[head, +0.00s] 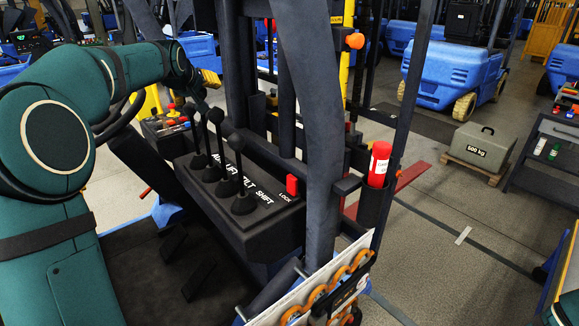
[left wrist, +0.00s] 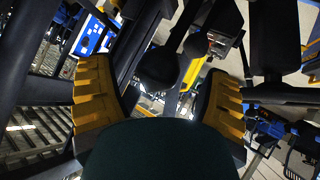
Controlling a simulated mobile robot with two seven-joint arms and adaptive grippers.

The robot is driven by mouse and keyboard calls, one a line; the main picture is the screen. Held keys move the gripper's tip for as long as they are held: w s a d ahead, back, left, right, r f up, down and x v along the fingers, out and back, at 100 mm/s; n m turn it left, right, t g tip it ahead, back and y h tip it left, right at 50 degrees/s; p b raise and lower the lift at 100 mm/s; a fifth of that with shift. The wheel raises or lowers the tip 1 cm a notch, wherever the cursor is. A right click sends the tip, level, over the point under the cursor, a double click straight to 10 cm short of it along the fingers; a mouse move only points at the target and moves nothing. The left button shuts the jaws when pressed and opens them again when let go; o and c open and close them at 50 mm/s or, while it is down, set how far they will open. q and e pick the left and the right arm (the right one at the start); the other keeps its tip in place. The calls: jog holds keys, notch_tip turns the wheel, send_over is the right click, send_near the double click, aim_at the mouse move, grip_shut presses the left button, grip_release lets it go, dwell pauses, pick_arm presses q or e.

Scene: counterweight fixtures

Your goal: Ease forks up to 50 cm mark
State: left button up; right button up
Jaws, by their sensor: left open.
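A black console (head: 240,205) carries a row of several black levers (head: 227,180) with round knobs; its white lettering reads partly "TILT SHIFT" and "LOCK". My left gripper (head: 203,103) is at the far end of this row, close to the knobs; its fingers are hard to make out there. In the left wrist view, my left gripper (left wrist: 158,100) is open, and a black ball knob (left wrist: 159,68) lies between its yellow-padded fingers, with no clear contact. A red fork (head: 412,174) shows low beyond the mast (head: 323,130). I see no 50 cm mark. My right gripper is not in view.
A red switch (head: 292,185) sits beside "LOCK". A red canister (head: 379,164) stands in a holder on the right post. A grey 500 kg weight (head: 478,146) rests on a small wooden pallet. Blue trucks (head: 450,73) stand behind.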

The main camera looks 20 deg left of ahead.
pick_arm(q)
jog(key=b+v, duration=0.2)
jog(key=v, duration=0.8)
jog(key=shift+d, duration=0.1)
dwell(0.7)
